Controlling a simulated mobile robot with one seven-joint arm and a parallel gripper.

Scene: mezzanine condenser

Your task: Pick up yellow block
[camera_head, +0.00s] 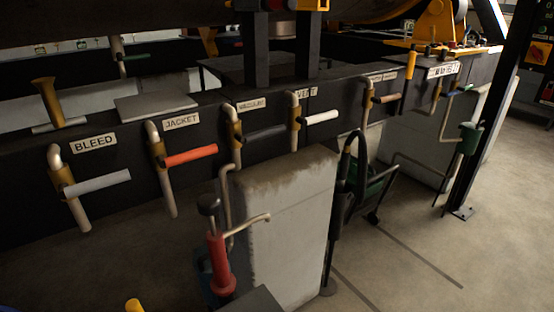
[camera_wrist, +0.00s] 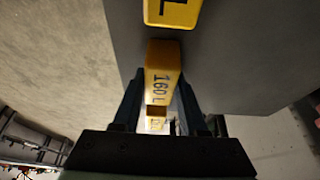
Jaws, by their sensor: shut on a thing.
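My gripper does not show in the head view.
A dark grey surface (camera_wrist: 235,60) lies beside the block. In the head view, a dark beam carries labelled valves with white (camera_head: 97,184), orange (camera_head: 190,156) and other handles. A concrete plinth (camera_head: 285,230) and a red cylinder (camera_head: 220,265) stand in front. Open floor lies right.

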